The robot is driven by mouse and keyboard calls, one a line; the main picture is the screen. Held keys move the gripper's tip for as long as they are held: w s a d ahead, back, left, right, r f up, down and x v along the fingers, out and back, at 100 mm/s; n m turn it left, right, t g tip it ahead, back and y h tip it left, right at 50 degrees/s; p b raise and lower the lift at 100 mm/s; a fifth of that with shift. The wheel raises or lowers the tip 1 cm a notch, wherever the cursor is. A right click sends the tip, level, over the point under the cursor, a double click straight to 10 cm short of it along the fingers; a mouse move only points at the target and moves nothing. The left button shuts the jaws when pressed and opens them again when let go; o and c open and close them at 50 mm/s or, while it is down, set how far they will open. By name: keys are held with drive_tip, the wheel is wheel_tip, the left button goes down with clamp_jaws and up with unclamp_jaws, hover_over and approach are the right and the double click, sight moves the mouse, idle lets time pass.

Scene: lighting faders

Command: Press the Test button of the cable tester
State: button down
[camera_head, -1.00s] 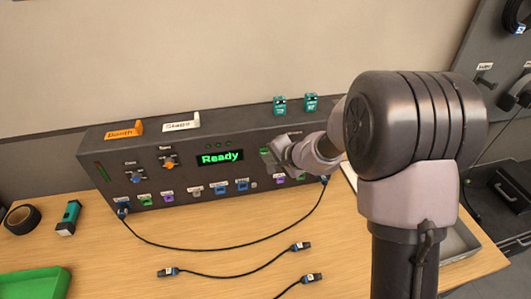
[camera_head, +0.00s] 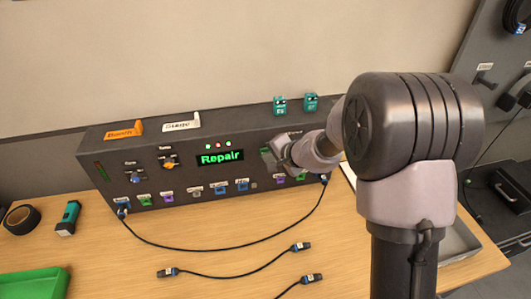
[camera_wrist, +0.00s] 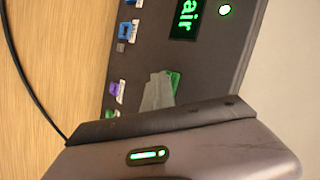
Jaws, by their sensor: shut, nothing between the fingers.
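The cable tester (camera_head: 225,182) is a long dark box at the back of the table. Its green display (camera_head: 220,158) reads "Repair", and lamps above it are lit green, red and green. My gripper (camera_head: 272,153) is shut and empty at the panel's face, right of the display. A green patch, apparently the Test button (camera_wrist: 175,82), shows partly behind my grey fingertips in the wrist view (camera_wrist: 157,92). The fingertips hide most of it, and I cannot tell whether they touch it. A black cable (camera_head: 220,247) runs in a loop between the panel's left and right ends.
Loose cables (camera_head: 235,275) lie on the table in front. A green tray (camera_head: 35,285), a teal tool (camera_head: 68,218) and a black tape roll (camera_head: 22,219) are at the left. Two teal plugs (camera_head: 295,104) stand on the box top. My arm hides the panel's right part.

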drive_tip(key=shift+s+d+b, duration=0.15)
drive_tip(key=shift+s+b, duration=0.5)
drive_tip(key=shift+s+d+b, duration=0.25)
drive_tip(key=shift+s+b, duration=0.65)
drive_tip(key=shift+s, duration=0.35)
drive_tip(key=shift+s+d+b, duration=0.25)
drive_tip(key=shift+s+b, duration=0.65)
drive_tip(key=shift+s, duration=0.3)
